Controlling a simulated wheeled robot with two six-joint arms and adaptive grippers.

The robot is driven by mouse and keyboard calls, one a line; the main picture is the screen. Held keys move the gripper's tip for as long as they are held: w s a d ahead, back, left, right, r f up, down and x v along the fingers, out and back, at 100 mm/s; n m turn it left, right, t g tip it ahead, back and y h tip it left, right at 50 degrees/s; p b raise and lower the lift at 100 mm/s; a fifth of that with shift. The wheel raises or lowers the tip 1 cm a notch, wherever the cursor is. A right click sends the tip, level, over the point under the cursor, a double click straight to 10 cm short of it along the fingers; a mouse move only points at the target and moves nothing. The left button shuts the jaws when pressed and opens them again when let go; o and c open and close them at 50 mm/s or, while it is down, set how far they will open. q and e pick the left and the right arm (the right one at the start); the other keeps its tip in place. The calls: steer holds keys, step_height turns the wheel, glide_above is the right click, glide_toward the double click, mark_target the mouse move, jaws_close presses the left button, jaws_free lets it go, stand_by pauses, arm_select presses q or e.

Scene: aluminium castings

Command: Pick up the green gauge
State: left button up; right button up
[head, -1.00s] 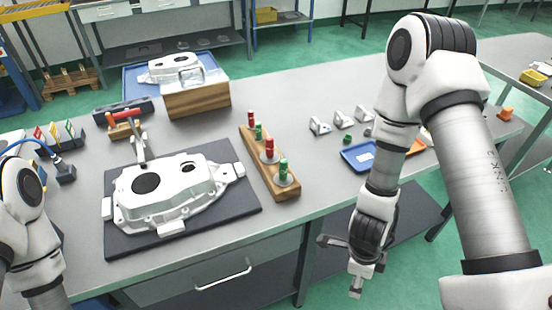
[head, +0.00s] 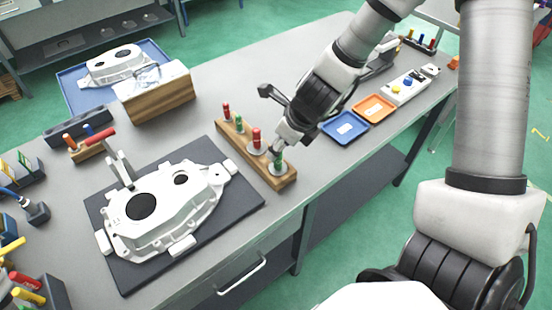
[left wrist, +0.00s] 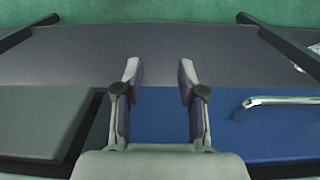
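The wooden gauge block (head: 231,143) stands on the bench and holds red and green gauges. A large green-handled gauge (head: 279,163) stands upright at its near end. My right gripper (head: 278,152) is at the top of that gauge, partly covering it; whether its fingers are apart or closed on the handle is too small to tell. A smaller green gauge (head: 239,125) stands farther back, between the red gauges (head: 257,138) and (head: 226,111). My left gripper shows only in the left wrist view (left wrist: 159,78), open and empty.
A white casting (head: 160,215) lies on a dark mat (head: 131,277) left of the block. A blue tray (head: 343,127) and an orange tray (head: 373,108) lie to the right. Below my left gripper are a blue drawer front (left wrist: 225,128) and its handle (left wrist: 282,101).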

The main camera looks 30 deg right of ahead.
mark_target(278, 164)
steer(key=b+x, duration=0.1)
steer(key=x, duration=0.1)
steer(key=b+x, duration=0.1)
steer(key=x, duration=0.1)
steer(key=shift+s+d, duration=0.2)
steer(key=shift+d, duration=0.05)
steer(key=shift+f, duration=0.15)
steer(key=shift+r, duration=0.2)
jaws_close()
steer(key=shift+r, duration=0.1)
